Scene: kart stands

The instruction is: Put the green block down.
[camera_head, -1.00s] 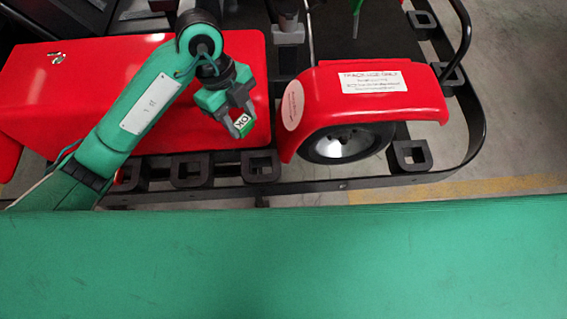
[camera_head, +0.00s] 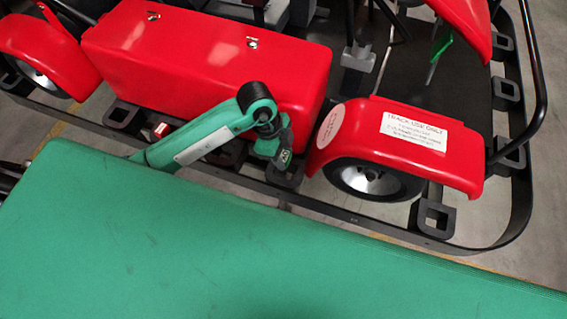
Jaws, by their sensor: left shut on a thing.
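My left gripper (camera_head: 286,150) is shut at the end of my green arm, which comes in from the left beyond the edge of the green surface. It hangs in front of the kart, between the red side box and the red wheel cover. My right gripper is out of view.
The red box (camera_head: 205,60) and red wheel cover (camera_head: 385,135) flank the gripper closely. A black kart rail (camera_head: 345,212) with square black brackets (camera_head: 433,219) runs below. A broad, bare green surface (camera_head: 220,250) fills the foreground.

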